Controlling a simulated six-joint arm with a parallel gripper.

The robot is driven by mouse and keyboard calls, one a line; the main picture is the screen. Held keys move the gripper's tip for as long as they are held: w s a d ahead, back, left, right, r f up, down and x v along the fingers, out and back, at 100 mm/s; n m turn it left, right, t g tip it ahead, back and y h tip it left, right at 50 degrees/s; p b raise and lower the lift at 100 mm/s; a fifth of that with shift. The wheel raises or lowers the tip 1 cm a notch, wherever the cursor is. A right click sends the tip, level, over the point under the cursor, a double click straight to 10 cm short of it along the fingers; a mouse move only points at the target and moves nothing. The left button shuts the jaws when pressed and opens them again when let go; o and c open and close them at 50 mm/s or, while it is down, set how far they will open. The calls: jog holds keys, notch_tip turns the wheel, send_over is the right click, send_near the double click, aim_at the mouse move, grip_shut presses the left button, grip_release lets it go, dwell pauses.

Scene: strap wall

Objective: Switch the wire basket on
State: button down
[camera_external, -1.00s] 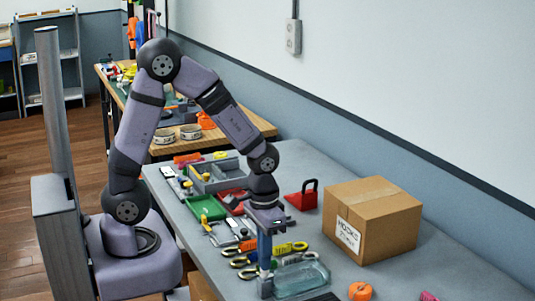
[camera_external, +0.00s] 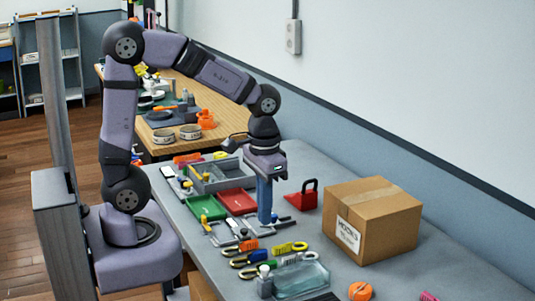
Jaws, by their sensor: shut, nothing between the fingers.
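My gripper (camera_external: 264,218) points straight down over the grey table, beside the red tray (camera_external: 238,202). Its blue fingers are together with nothing between them. I cannot make out a wire basket or a switch on one in this view. A grey divided tray (camera_external: 216,178) lies behind the red tray, and a green tray (camera_external: 206,207) lies left of it. The fingers hide a small part of the table and some tools behind them. I cannot tell whether the fingertips touch anything.
A cardboard box (camera_external: 372,220) stands to the right, with a red handled object (camera_external: 303,196) left of it. Several coloured-handled tools (camera_external: 262,256), a clear dish (camera_external: 300,281), a small bottle (camera_external: 264,281) and an orange roll (camera_external: 360,291) lie in front. Bare table shows behind the box.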

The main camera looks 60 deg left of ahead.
jog(key=shift+r, duration=0.65)
jog(key=s+a+f, duration=0.4)
jog(key=s+f, duration=0.3)
jog(key=f, duration=0.1)
jog(key=shift+s+a, duration=0.15)
jog(key=shift+s, duration=0.15)
dwell(0.8)
dwell(0.7)
